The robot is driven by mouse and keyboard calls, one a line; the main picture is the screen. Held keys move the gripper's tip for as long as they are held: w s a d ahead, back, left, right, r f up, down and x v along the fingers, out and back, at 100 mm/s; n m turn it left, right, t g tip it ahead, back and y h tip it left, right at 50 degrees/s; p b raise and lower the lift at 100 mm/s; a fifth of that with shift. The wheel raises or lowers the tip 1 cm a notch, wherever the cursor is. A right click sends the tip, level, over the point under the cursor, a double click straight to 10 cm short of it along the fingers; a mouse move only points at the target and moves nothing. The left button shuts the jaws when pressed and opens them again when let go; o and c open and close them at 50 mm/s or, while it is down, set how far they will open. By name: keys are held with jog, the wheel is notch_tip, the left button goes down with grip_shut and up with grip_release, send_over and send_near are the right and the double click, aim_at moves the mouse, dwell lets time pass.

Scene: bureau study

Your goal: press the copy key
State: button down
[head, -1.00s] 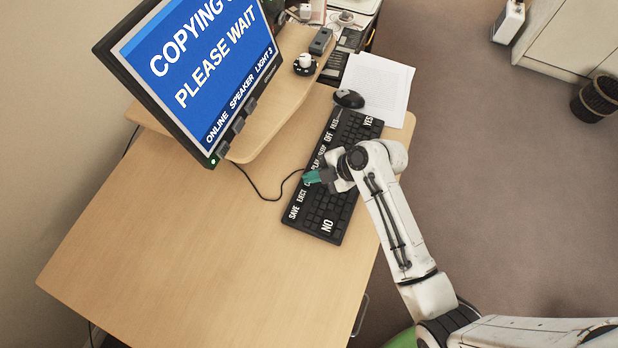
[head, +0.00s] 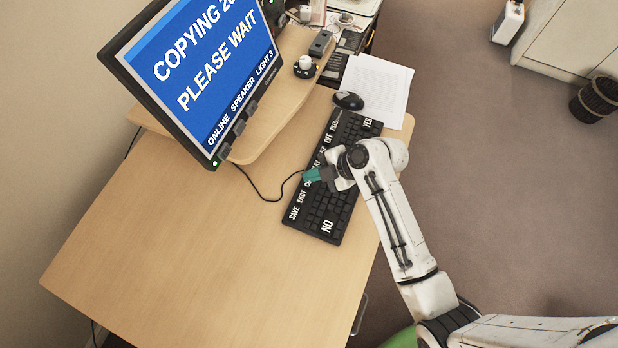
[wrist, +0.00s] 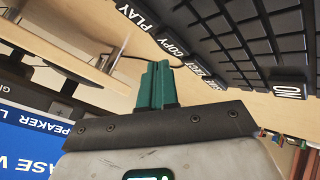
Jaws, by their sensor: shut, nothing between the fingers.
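The black keyboard (head: 322,222) lies on the desk with white-lettered keys along its left edge. My gripper (head: 313,176) is over that edge, its teal fingers shut and empty, and it partly hides the COPY label in the head view. In the wrist view the COPY key (wrist: 175,48) sits between PLAY and EJECT. My fingertips (wrist: 156,66) are beside it there, with a small gap showing in the picture; I cannot tell the height between them. The monitor (head: 205,70) shows a blue screen reading COPYING, a partly cut-off number, and PLEASE WAIT.
A mouse (head: 348,100) and white paper (head: 377,85) lie beyond the keyboard. A raised wooden shelf (head: 262,125) stands by the monitor, with a small black-and-white device (head: 305,66) on it. A cable crosses the desk left of the keyboard. The desk's near left (head: 190,240) is clear.

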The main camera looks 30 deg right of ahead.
aim_at(313, 185)
jog(key=shift+r, duration=0.1)
jog(key=shift+r+p, duration=1.95)
jog(key=shift+r, duration=0.5)
jog(key=s+m+g+h, duration=0.1)
jog(key=s+m, duration=0.1)
jog(key=s, duration=0.1)
jog(key=s+d+m+g+h, duration=0.1)
jog(key=s+m, duration=0.2)
jog(key=s, duration=0.1)
jog(key=s+f+m+h, duration=0.1)
jog(key=s+m, duration=0.2)
jog(key=shift+s+d+g+b, duration=0.2)
jog(key=shift+d+g+b, duration=0.1)
jog(key=shift+d+g, duration=0.1)
jog(key=s+d+r+m+g+h, duration=0.1)
jog(key=s+d+m+h, duration=0.1)
jog(key=s+m, duration=0.3)
jog(key=s+d+r+m+g+h, duration=0.1)
jog(key=s+d+r+m+h, duration=0.1)
jog(key=s+m, duration=0.4)
jog(key=shift+s+d+r, duration=0.3)
jog(key=shift+s+d, duration=0.15)
jog(key=shift+d, duration=0.3)
